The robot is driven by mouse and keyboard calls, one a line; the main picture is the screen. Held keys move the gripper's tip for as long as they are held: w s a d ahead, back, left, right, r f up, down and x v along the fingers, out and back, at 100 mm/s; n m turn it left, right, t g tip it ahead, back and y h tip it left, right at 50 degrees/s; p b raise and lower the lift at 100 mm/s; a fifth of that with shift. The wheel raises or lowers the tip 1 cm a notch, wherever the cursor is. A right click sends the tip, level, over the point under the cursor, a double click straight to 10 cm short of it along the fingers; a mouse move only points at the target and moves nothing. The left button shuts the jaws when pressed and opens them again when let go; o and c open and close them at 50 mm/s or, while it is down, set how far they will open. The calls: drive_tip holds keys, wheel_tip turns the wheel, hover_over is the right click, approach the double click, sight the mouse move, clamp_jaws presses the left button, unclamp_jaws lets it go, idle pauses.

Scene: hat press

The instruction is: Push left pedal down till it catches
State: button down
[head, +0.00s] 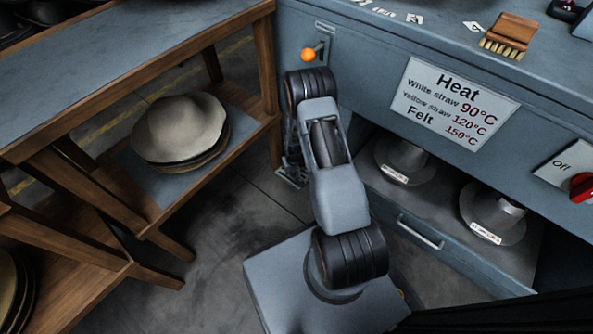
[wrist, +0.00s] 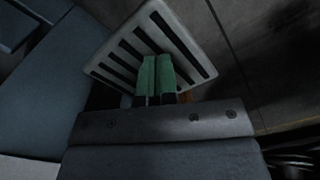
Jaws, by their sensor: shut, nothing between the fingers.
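In the wrist view the pedal (wrist: 186,30) is a pale plate with dark slots, lying tilted across the upper middle. My gripper (wrist: 156,59) is shut and empty, its two green fingers side by side. The fingertips overlap the middle of the plate in this view. I cannot tell whether they touch it or hover just above. In the head view my arm hides most of the pedal area, and the gripper cannot be made out there. Whether the pedal is up or down cannot be told.
A blue-grey press cabinet (head: 352,63) stands at right, with an orange-knobbed lever (head: 308,55), a heat sign (head: 455,104) and a red switch (head: 584,186). A wooden shelf (head: 262,70) with hats (head: 180,128) stands at left. Dark floor (head: 215,232) is open between them.

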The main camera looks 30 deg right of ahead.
drive_tip(key=shift+f+b, duration=1.95)
drive_tip(key=shift+f, duration=5.8)
wheel_tip(320, 180, up, 6)
drive_tip(key=p, duration=0.4)
